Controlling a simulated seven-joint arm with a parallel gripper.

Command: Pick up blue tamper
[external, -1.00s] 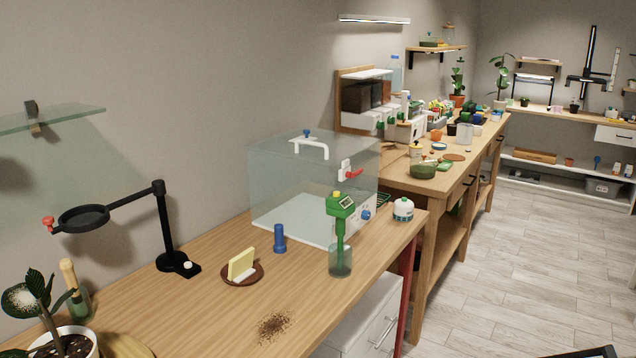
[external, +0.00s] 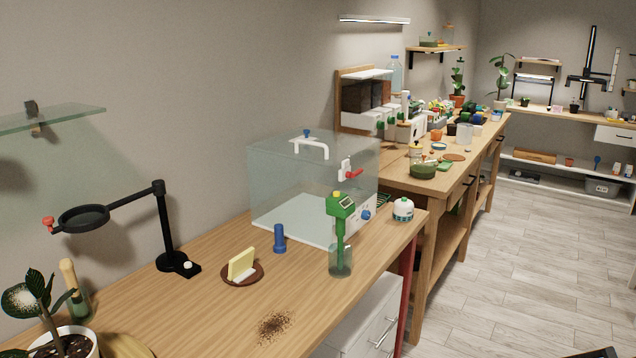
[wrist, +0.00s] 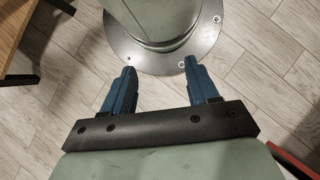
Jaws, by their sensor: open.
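The blue tamper (external: 279,239) stands upright on the wooden table in the external view. It is between the yellow card on its brown saucer and the clear box. My gripper (wrist: 160,76) shows only in the wrist view. Its two blue fingers are apart with nothing between them, above the grey floor and my round base plate. The tamper is not in the wrist view, and my gripper is not clearly visible in the external view.
A brown saucer (external: 258,279) with a yellow card (external: 242,264) is left of the tamper. A clear box (external: 290,190) stands behind it. A green meter in a glass jar (external: 340,262) is to the right. Spilled soil (external: 273,326) lies in front.

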